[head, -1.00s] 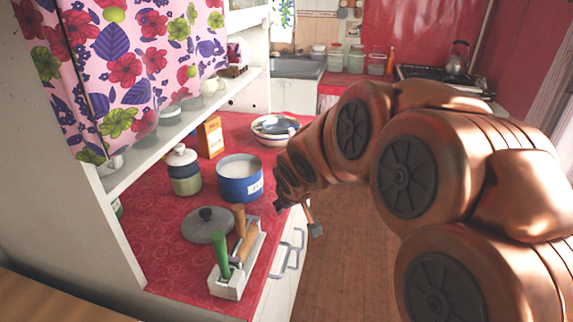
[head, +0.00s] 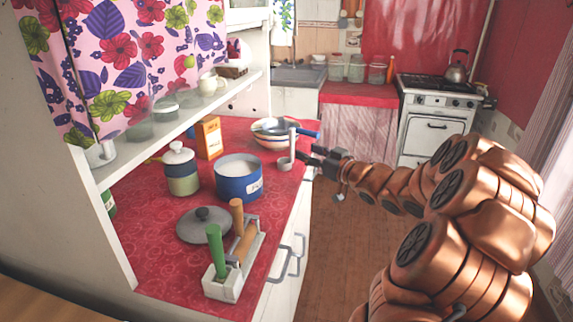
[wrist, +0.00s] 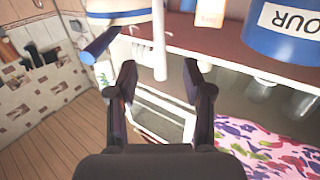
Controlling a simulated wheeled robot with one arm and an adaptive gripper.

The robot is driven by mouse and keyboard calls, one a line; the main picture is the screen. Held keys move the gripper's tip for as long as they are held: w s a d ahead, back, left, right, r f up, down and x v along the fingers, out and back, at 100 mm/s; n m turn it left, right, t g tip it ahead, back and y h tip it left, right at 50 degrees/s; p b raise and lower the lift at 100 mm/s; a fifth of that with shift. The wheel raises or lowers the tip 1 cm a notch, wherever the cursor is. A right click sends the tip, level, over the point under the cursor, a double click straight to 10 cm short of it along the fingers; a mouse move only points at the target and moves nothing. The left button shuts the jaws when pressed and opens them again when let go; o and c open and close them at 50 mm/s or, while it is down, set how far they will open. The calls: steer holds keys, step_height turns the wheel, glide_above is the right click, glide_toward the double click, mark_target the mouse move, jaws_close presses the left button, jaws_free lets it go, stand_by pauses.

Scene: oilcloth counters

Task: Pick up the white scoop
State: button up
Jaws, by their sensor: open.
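The white scoop (head: 291,143) stands near the front edge of the counter, its handle pointing up and its small round cup (head: 285,163) low down. My gripper (head: 312,158) is just right of it, jaws open and pointing at it. In the wrist view the scoop's pale handle (wrist: 158,45) shows at top centre, beyond and roughly in line with the gap between my fingertips (wrist: 158,76). Nothing is held. The scoop's cup is hard to make out in the wrist view.
A striped bowl (head: 268,136) with a blue handle (head: 305,133) lies close behind the scoop. The blue flour canister (head: 240,184) stands to its left. A box (head: 208,138), a lidded jar (head: 181,170), a grey lid (head: 204,226) and a tool caddy (head: 222,285) share the red counter.

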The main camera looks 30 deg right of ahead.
mark_target(294, 145)
steer(key=shift+w+a+r, duration=0.1)
steer(key=shift+w+a, duration=0.05)
steer(key=shift+w, duration=0.8)
steer(key=shift+w+a+r, duration=0.1)
steer(key=shift+w+a, duration=0.05)
steer(key=shift+w, duration=0.8)
steer(key=shift+w+a+f+p, duration=0.1)
steer(key=shift+w+p, duration=0.2)
steer(key=shift+w, duration=0.65)
steer(key=shift+w+a+f+p, duration=0.1)
steer(key=shift+w+p, duration=0.15)
steer(key=shift+w, duration=0.7)
jaws_close()
